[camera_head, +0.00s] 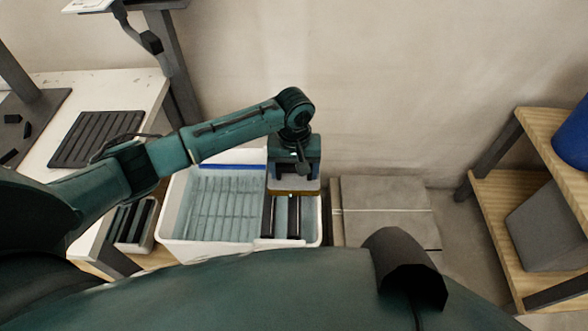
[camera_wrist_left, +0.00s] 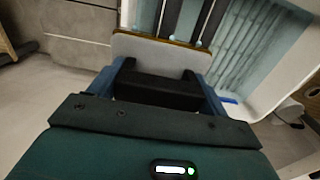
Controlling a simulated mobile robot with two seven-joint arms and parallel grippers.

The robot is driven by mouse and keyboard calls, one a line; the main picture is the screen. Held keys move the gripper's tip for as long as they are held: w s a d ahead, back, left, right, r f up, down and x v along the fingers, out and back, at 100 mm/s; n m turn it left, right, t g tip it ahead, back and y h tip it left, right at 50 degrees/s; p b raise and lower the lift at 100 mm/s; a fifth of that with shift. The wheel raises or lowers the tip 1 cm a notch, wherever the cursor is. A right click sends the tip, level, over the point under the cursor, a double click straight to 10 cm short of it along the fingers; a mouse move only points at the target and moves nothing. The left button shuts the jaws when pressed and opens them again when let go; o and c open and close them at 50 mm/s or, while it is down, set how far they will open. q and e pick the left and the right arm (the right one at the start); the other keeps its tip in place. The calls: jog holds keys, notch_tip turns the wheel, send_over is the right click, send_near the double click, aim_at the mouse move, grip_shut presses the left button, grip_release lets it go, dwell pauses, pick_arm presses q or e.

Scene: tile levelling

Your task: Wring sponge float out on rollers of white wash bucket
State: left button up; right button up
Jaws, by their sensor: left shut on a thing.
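The white wash bucket (camera_head: 312,240) stands in the middle of the head view, with a ribbed pale blue inside at its left and dark rollers (camera_head: 280,217) at its right. My left gripper (camera_head: 294,173) points down over the back end of the rollers and is shut on the sponge float (camera_head: 294,185). In the left wrist view, the fingers (camera_wrist_left: 155,88) grip the float's black handle, and its pale board (camera_wrist_left: 150,48) with a brown sponge edge lies over the rollers (camera_wrist_left: 172,18). Whether the sponge touches them is unclear. My right gripper is not in view.
Large grey tiles (camera_head: 385,210) lie right of the bucket. A white-topped table (camera_head: 90,88) with a dark ribbed mat is at the left, with a small container (camera_head: 133,222) nearer the bucket. A wooden shelf (camera_head: 500,195) stands at the right. The wall is close behind.

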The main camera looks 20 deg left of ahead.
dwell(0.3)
pick_arm(q)
jog(key=shift+f, duration=0.65)
jog(key=shift+a, duration=0.1)
